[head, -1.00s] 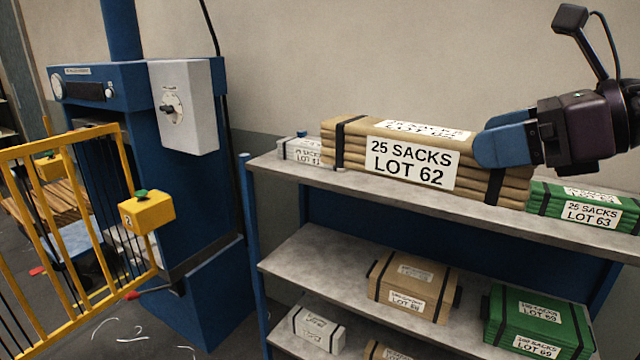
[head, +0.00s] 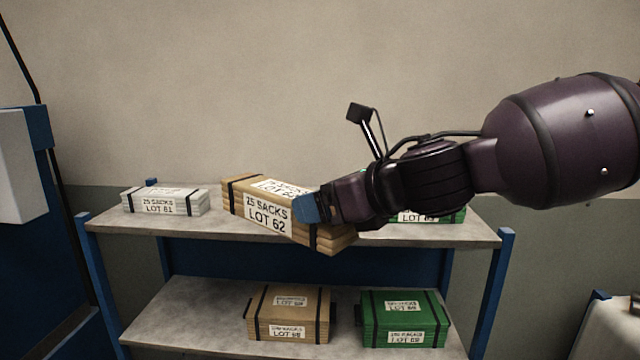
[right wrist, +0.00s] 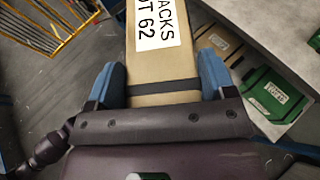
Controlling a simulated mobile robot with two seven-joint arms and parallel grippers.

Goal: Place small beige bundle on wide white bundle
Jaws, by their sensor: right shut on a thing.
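The small beige bundle (head: 270,206), labelled 25 SACKS LOT 62 with black straps, is in my right gripper (head: 308,209), whose blue fingers are shut on it. It slants down to the right and overlaps the top shelf's front edge in the head view. In the right wrist view the beige bundle (right wrist: 158,60) lies between the two blue fingers (right wrist: 160,84). A white bundle (head: 163,202), labelled LOT 61, lies on the top shelf at the left, apart from the beige one. I cannot tell whether it is the wide white bundle. My left gripper is not in view.
The shelf unit (head: 410,236) has a partly hidden green bundle (head: 430,216) on top. Its lower shelf holds a larger beige bundle (head: 290,314) and a green bundle (head: 405,318). A blue machine (head: 35,270) stands left. A yellow frame (right wrist: 45,30) shows in the right wrist view.

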